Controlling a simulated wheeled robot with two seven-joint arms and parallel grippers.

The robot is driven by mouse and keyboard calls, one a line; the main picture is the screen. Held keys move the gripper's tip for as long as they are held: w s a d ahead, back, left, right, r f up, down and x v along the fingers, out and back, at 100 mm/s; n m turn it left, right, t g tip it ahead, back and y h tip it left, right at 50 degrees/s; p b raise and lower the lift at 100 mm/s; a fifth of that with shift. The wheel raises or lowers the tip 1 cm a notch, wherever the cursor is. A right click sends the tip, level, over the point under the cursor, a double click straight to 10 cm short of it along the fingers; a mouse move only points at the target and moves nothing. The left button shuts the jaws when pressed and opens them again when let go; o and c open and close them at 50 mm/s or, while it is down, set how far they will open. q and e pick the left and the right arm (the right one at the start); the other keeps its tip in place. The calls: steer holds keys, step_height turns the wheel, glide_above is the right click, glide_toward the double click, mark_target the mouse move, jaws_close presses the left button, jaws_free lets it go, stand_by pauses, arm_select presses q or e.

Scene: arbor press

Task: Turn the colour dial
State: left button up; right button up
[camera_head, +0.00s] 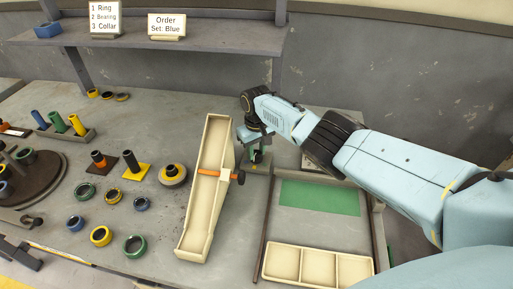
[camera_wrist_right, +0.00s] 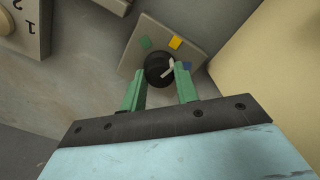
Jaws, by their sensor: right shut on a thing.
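The colour dial is a black round knob (camera_wrist_right: 158,70) with a white pointer, on a square plate (camera_wrist_right: 190,42) with green, yellow and blue marks. In the right wrist view the pointer aims up and right, roughly between the yellow mark (camera_wrist_right: 175,43) and the blue mark (camera_wrist_right: 187,66). My right gripper (camera_wrist_right: 161,80) is shut on the knob, one green finger on each side. In the head view my right gripper (camera_head: 256,152) reaches down to the dial plate, mostly hiding the knob.
A long cream chute (camera_head: 192,240) with an orange bar stands just left of the dial. A sign (camera_head: 167,25) reads "Order Set: Blue". A green mat (camera_head: 320,197) and a cream divided tray (camera_head: 318,265) lie right. Several rings and posts cover the bench's left.

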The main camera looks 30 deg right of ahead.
mark_target(256, 152)
steer(key=m, duration=0.4)
steer(key=shift+r+m+p, duration=0.1)
steer(key=shift+m+p, duration=0.2)
steer(key=shift+p, duration=0.1)
steer(key=shift+w+m, duration=0.1)
steer(key=shift+m, duration=1.8)
steer(key=o, duration=1)
steer(key=shift+c, duration=0.2)
steer(key=shift+p, duration=0.3)
step_height(256, 152, up, 6)
steer(key=p, duration=0.4)
steer(key=shift+r+p, duration=0.25)
steer(key=shift+p, duration=0.1)
step_height(256, 152, up, 7)
steer(key=p, duration=0.1)
